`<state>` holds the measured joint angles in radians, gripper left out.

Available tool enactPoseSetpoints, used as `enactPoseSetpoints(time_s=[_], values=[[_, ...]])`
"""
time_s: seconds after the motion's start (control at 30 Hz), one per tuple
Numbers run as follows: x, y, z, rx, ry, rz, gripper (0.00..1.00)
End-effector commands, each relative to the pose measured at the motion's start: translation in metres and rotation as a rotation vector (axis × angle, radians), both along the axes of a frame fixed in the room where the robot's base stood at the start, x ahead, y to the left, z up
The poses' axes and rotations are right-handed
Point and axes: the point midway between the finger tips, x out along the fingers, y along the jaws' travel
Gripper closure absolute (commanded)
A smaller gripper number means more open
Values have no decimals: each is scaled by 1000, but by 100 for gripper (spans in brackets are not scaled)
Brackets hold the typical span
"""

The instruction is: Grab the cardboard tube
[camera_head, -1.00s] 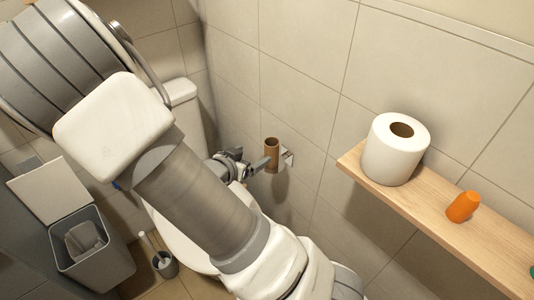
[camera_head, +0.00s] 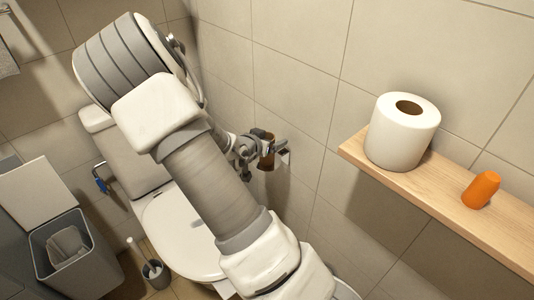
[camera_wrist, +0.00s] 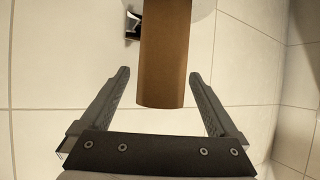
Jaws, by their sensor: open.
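The brown cardboard tube (camera_head: 268,160) is on the wall holder in the head view, partly hidden by my gripper (camera_head: 262,146). In the wrist view the tube (camera_wrist: 163,60) stands out as a brown cylinder at the top middle. My gripper (camera_wrist: 158,80) is open, with one finger on each side of the tube's lower end. The tube's end lies between the fingertips, with a gap to each finger. A dark and shiny part of the holder (camera_wrist: 133,25) shows beside the tube in the wrist view.
A wooden shelf (camera_head: 452,204) on the right bears a white paper roll (camera_head: 402,138) and an orange object (camera_head: 481,190). A toilet (camera_head: 180,232) stands below my arm. A grey bin (camera_head: 70,255) and a toilet brush (camera_head: 155,272) are at the left. The tiled wall is close behind the tube.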

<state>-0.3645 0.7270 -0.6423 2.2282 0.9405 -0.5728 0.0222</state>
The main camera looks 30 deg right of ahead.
Motion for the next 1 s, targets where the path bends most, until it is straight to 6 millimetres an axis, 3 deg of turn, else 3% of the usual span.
enactPoseSetpoints(time_s=[0.1, 0.37, 0.83, 0.87, 1.0], values=[[6, -10, -8, 1, 0, -1, 4], [7, -11, -8, 2, 1, 1, 4], [7, -11, -8, 1, 0, 1, 87], [7, -11, -8, 1, 0, 1, 92], [7, -11, -8, 1, 0, 1, 92]])
